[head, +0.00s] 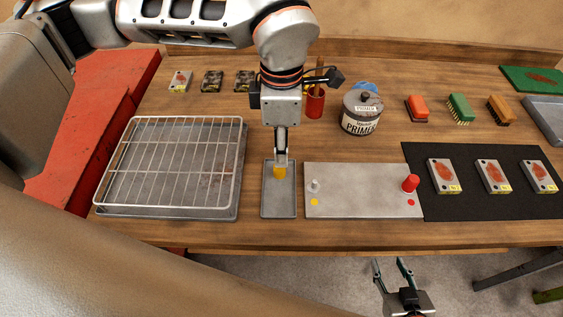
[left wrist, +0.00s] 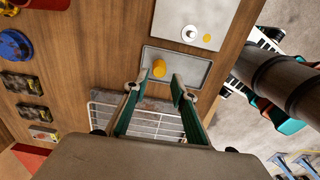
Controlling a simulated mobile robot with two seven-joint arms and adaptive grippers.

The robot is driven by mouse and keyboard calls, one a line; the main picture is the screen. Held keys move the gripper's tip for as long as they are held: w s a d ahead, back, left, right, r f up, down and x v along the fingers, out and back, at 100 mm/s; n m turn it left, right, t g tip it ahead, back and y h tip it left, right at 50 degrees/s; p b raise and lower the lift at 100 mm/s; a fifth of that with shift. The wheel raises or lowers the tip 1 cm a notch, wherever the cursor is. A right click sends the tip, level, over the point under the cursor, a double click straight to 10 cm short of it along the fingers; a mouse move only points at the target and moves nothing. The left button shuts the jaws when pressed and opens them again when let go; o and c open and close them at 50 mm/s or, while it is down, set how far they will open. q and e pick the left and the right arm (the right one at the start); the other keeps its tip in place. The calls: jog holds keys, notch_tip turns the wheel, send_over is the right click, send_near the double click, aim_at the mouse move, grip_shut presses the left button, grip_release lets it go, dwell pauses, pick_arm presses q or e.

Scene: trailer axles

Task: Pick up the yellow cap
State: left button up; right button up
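The yellow cap (head: 279,173) stands in a narrow grey tray (head: 279,206) near the front of the bench. My left gripper (head: 281,157) is above the cap and points down. In the left wrist view its two fingers (left wrist: 156,86) are apart with nothing between them. The cap (left wrist: 159,68) shows just beyond the fingertips, apart from them, inside the tray (left wrist: 190,71). My right gripper (head: 392,266) is open and empty, low in front of the bench's front edge.
A wire rack (head: 180,162) on a tray lies left. A metal plate (head: 360,203) right of the tray bears a bare post (head: 314,186), a red cap (head: 411,182) and coloured dots. A primer can (head: 362,113) and a red cup (head: 315,103) stand behind.

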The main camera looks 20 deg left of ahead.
aim_at(280, 169)
pick_arm(q)
jog(key=shift+a+f+p, duration=0.15)
jog(key=shift+f+p, duration=0.15)
jog(key=shift+f, duration=1.3)
jog(key=shift+a+f+p, duration=0.1)
jog(key=shift+f+p, duration=0.2)
jog(key=shift+f, duration=1.25)
jog(key=c, duration=0.5)
